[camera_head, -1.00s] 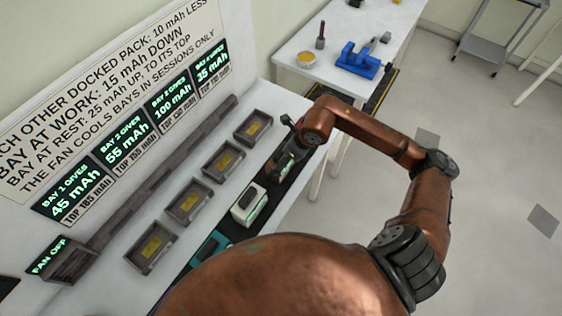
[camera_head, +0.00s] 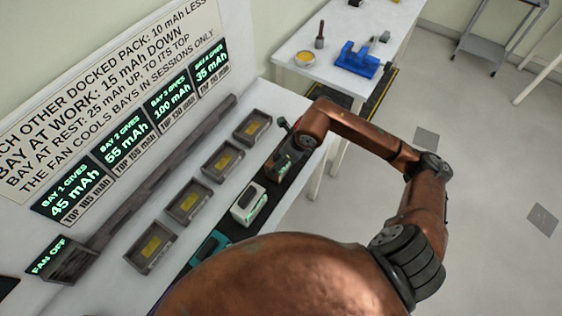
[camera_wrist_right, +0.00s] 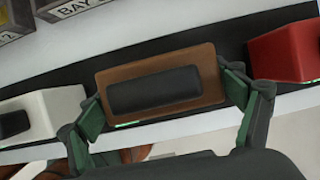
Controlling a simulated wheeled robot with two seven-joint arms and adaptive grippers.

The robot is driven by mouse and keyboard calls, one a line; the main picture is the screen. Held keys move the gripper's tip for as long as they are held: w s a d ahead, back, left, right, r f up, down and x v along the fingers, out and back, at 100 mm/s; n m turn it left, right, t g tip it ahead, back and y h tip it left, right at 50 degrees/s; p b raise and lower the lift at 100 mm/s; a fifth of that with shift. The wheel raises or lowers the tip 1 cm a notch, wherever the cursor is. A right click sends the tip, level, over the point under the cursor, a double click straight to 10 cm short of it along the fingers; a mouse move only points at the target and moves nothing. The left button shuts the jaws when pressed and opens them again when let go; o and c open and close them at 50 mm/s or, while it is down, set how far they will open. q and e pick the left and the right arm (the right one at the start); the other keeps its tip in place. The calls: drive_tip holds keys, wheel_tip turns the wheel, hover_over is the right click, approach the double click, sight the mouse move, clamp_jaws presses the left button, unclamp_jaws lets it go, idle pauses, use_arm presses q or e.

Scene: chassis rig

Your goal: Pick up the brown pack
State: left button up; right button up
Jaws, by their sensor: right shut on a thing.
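The brown pack (camera_wrist_right: 205,72), a brown block with a dark raised grip on top, is in the middle of the right wrist view. My right gripper (camera_wrist_right: 162,100) is shut on it, with a green-padded finger at each end. In the head view the brown pack (camera_head: 284,166) shows small at the dark strip along the table's front, partly hidden by my right gripper (camera_head: 287,155). I cannot tell whether it is clear of the strip. My left gripper is not in view.
A white pack (camera_head: 248,204) and a teal pack (camera_head: 208,246) sit nearer on the dark strip. A red pack (camera_wrist_right: 284,53) is on the brown pack's other side. Several grey bays (camera_head: 187,202) line the table behind. A side table (camera_head: 330,48) holds a blue fixture (camera_head: 357,60).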

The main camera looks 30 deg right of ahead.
drive_tip(key=c, duration=0.4)
drive_tip(key=shift+w+r, duration=0.1)
drive_tip(key=shift+r, duration=0.35)
drive_tip(key=shift+c, duration=0.2)
wheel_tip(320, 180, up, 2)
drive_tip(key=shift+r, duration=0.15)
drive_tip(key=s+r, duration=0.9)
drive_tip(key=s, duration=0.5)
drive_tip(key=shift+d+r, duration=0.15)
drive_tip(key=shift+r, duration=0.25)
